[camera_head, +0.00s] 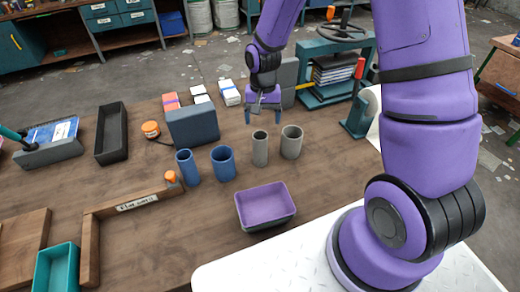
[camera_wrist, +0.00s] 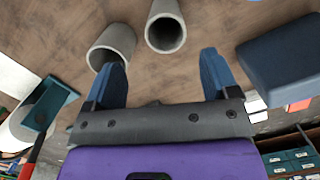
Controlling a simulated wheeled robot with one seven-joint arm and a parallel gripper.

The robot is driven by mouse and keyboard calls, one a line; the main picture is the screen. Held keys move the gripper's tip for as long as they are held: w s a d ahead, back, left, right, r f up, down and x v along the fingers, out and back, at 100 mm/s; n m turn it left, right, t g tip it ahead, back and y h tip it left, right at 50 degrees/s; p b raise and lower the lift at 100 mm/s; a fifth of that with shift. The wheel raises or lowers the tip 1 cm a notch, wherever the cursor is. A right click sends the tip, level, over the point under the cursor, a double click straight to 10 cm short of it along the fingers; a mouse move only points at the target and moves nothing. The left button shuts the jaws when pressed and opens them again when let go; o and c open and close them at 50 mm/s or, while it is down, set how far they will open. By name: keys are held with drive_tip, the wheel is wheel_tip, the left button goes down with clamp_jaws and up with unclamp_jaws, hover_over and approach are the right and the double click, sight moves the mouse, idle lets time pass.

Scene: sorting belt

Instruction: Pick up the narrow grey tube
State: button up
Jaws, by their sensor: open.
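The narrow grey tube (camera_head: 260,150) stands upright on the wooden table. The wider grey tube (camera_head: 291,143) stands upright just to its right. In the wrist view the narrow tube (camera_wrist: 167,16) is at the top middle, its open end facing the camera. The wider tube (camera_wrist: 118,38) is at its left there, close to the left finger. My gripper (camera_head: 263,114) is open and empty, fingers pointing down, just behind the narrow tube in the head view. In the wrist view my gripper (camera_wrist: 160,65) has the narrow tube ahead of the gap between its fingers, not between them.
Two blue tubes (camera_head: 223,163) stand left of the grey ones. A dark blue-grey box (camera_head: 193,127) stands behind them, and it is right of the fingers in the wrist view (camera_wrist: 285,60). A purple-lined tray (camera_head: 265,205) lies in front. A teal press (camera_head: 318,95) stands behind right.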

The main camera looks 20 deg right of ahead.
sight(260, 136)
drive_tip(key=shift+s+a+f, duration=0.15)
drive_tip(key=shift+a+f, duration=0.05)
drive_tip(key=shift+f, duration=1)
drive_tip(key=shift+s+a+f, duration=0.1)
drive_tip(key=shift+a+f, duration=0.05)
drive_tip(key=shift+f, duration=1.1)
drive_tip(key=shift+s+a+f, duration=0.15)
drive_tip(key=shift+a+f, duration=0.05)
drive_tip(key=shift+f, duration=1)
drive_tip(key=shift+c, duration=0.2)
drive_tip(key=c, duration=1.1)
drive_tip(key=shift+c, duration=0.3)
drive_tip(key=shift+r, duration=0.15)
